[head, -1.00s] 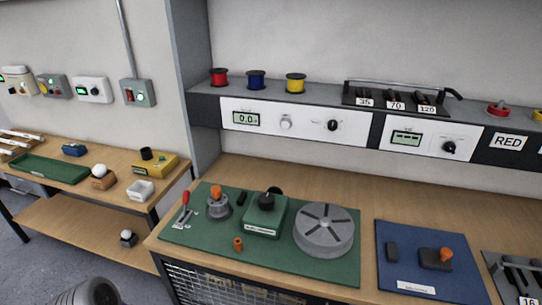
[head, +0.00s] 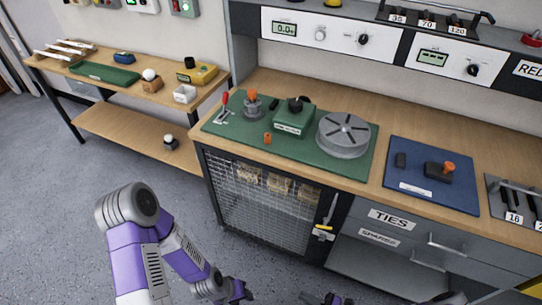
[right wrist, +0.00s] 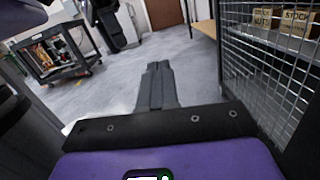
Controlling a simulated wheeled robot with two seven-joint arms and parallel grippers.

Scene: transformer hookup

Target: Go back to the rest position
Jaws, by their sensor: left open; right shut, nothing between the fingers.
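My left arm (head: 160,255), purple and grey, comes in at the lower left of the head view, over the floor in front of the benches.
A workbench carries a green mat (head: 225,130) with devices and a blue mat (head: 420,190). Below are a mesh cage (head: 262,205) and drawers labelled TIES (head: 390,218). A side table (head: 110,118) stands at left. A cart (right wrist: 62,50) stands far off on open floor.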

